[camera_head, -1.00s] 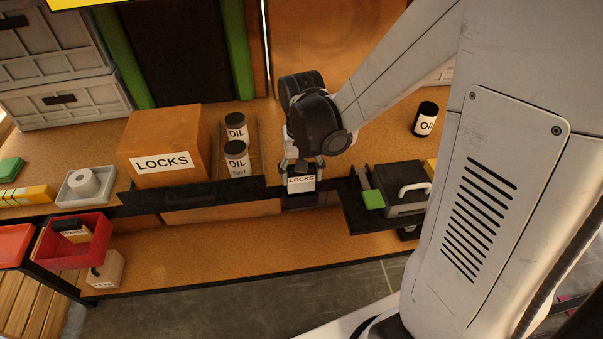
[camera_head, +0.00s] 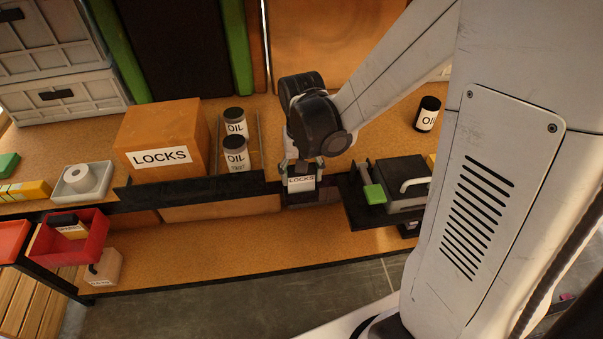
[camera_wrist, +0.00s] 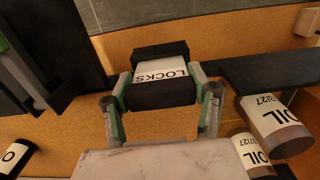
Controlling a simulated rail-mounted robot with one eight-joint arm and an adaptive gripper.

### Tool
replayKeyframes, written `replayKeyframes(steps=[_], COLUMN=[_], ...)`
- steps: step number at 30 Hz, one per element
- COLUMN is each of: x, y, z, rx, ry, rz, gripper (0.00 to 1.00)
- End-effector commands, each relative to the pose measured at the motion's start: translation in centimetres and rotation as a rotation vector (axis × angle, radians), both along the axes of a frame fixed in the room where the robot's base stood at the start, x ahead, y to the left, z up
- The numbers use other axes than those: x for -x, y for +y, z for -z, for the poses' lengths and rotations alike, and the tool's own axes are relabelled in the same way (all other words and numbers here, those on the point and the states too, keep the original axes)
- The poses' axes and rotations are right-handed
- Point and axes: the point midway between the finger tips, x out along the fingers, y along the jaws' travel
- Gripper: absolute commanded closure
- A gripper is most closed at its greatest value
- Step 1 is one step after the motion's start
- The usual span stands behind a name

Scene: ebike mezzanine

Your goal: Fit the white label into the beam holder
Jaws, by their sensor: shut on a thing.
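The white label (camera_head: 301,183), printed LOCKS, is between the fingers of my gripper (camera_head: 302,170), which is shut on it. It also shows in the wrist view (camera_wrist: 162,71), lying against a black holder on the front beam, with the fingers (camera_wrist: 160,98) on either side. The dark beam holder (camera_head: 300,198) is directly below and behind the label in the head view; in the wrist view its black block (camera_wrist: 160,50) shows beyond the label's edge. I cannot tell whether the label's edge is inside the holder.
A LOCKS carton (camera_head: 165,135) and two OIL cans (camera_head: 236,155) stand on the shelf left of my gripper.

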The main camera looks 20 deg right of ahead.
Motion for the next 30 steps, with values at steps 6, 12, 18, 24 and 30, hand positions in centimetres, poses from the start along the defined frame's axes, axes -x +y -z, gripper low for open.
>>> replayKeyframes(steps=[6, 12, 18, 24, 30], x=[0.0, 0.0, 0.0, 0.0, 0.0], y=[0.0, 0.0, 0.0, 0.0, 0.0], z=[0.6, 1.0, 1.4, 1.8, 2.3], rx=[0.000, 0.000, 0.000, 0.000, 0.000], ry=[0.000, 0.000, 0.000, 0.000, 0.000], rz=[0.000, 0.000, 0.000, 0.000, 0.000], gripper=[0.70, 0.70, 0.70, 0.70, 0.70])
